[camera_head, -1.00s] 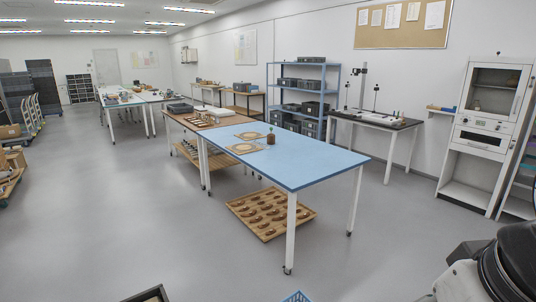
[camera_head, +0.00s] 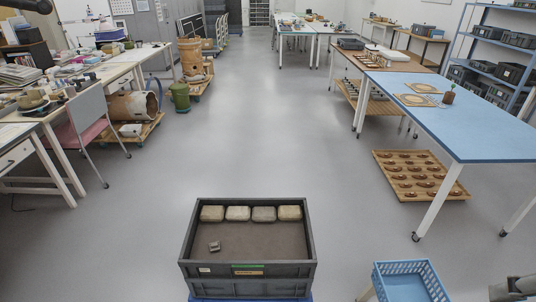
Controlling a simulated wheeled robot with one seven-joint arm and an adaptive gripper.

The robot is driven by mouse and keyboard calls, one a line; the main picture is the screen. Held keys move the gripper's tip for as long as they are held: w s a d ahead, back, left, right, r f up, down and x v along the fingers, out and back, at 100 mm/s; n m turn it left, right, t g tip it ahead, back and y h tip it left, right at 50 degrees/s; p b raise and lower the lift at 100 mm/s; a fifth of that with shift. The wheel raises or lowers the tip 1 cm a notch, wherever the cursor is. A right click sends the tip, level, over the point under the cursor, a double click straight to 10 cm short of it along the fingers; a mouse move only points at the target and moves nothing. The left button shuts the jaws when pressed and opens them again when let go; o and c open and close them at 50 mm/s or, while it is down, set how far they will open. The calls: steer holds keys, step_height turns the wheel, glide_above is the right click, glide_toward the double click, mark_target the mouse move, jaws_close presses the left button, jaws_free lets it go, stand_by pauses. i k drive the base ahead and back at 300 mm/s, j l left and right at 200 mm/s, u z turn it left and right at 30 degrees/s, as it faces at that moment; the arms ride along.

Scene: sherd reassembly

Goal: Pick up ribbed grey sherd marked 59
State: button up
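A small grey piece (camera_head: 214,246) lies on the brown floor of a dark grey crate (camera_head: 311,250), left of its middle. It may be the ribbed grey sherd, but ribs and a number are too small to make out. Nothing touches it. My gripper is not in view; only what looks like a bit of my arm shows at the bottom right corner.
Several pale blocks line the crate's back wall. A blue basket (camera_head: 405,267) stands right of the crate. A blue-topped table (camera_head: 470,115) stands at right with a wooden tray (camera_head: 395,180) below. Cluttered desks and a pink chair (camera_head: 92,125) stand left. The middle aisle is clear.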

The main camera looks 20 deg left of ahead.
mark_target(213, 246)
steer(key=u, duration=1.35)
steer(key=i+j+z, duration=0.15)
steer(key=k+j, duration=0.1)
steer(key=k, duration=0.7)
steer(key=i+j, duration=0.3)
steer(key=i, duration=0.15)
steer(key=i+j, duration=0.25)
steer(key=i, duration=0.2)
steer(key=i+j, duration=0.55)
steer(key=i, duration=0.3)
steer(key=u, duration=0.05)
